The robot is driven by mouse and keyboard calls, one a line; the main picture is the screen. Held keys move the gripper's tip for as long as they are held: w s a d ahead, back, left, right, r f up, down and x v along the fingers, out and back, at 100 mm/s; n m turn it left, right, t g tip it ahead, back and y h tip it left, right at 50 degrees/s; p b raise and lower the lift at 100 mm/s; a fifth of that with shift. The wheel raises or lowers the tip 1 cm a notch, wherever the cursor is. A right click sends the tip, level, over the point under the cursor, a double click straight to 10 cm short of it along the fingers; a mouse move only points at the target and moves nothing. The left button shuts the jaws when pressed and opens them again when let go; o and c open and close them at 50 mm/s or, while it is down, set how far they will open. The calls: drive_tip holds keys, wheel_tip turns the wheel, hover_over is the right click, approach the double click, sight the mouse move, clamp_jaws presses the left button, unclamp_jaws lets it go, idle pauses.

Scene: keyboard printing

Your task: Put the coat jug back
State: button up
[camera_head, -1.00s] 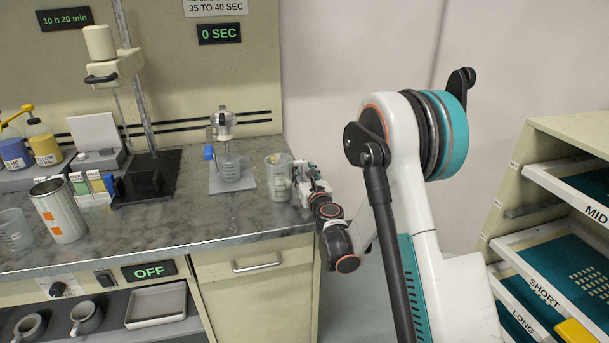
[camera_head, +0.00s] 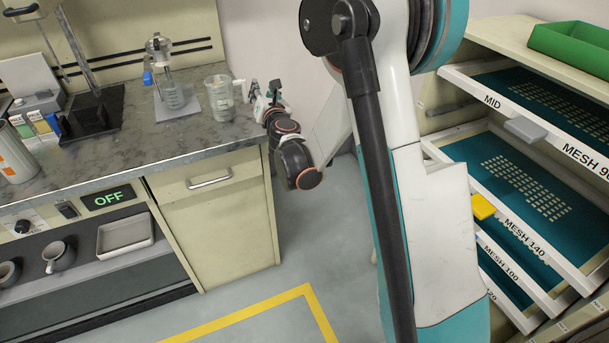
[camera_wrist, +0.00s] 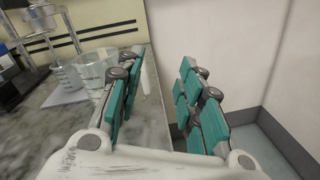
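A clear jug (camera_head: 219,99) with measuring marks stands upright at the right end of the counter (camera_head: 150,150). No name on it can be read, so I cannot tell for sure that it is the coat jug. My gripper (camera_head: 266,97) is just right of the jug, near the counter's right edge. In the wrist view my gripper (camera_wrist: 160,88) is open, its teal-padded fingers wide apart with nothing held between them. The jug (camera_wrist: 96,72) shows there behind and left of the left finger, which hides part of it.
A second clear vessel (camera_head: 172,94) under a clamped device stands left of the jug on a grey plate (camera_head: 176,110). A steel can (camera_head: 14,152) stands at the far left. Open mesh drawers (camera_head: 490,150) are at the right. Floor between counter and drawers is clear.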

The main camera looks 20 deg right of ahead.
drive_tip(key=s+d+r+m+g+h, duration=0.15)
drive_tip(key=s+r+m, duration=0.25)
drive_tip(key=s+m, duration=0.4)
drive_tip(key=s+d+r+m+g+h, duration=0.1)
drive_tip(key=s+d+r+m+g, duration=0.3)
drive_tip(key=s+m, duration=0.5)
drive_tip(key=s+a+f+m+g+y, duration=0.1)
drive_tip(key=s+a+f+m, duration=0.1)
drive_tip(key=s, duration=0.7)
drive_tip(key=s+a+f+m+g+y, duration=0.2)
drive_tip(key=s+a+f+m, duration=0.1)
drive_tip(key=s+m, duration=0.4)
drive_tip(key=s+a+f+m+g+y, duration=0.1)
drive_tip(key=s+a+m, duration=0.3)
drive_tip(key=s, duration=0.7)
drive_tip(key=shift+a+f+g+y, duration=0.35)
drive_tip(key=shift+a+f+g, duration=0.15)
drive_tip(key=shift+f, duration=0.3)
drive_tip(key=shift+o, duration=0.6)
drive_tip(key=shift+d, duration=0.1)
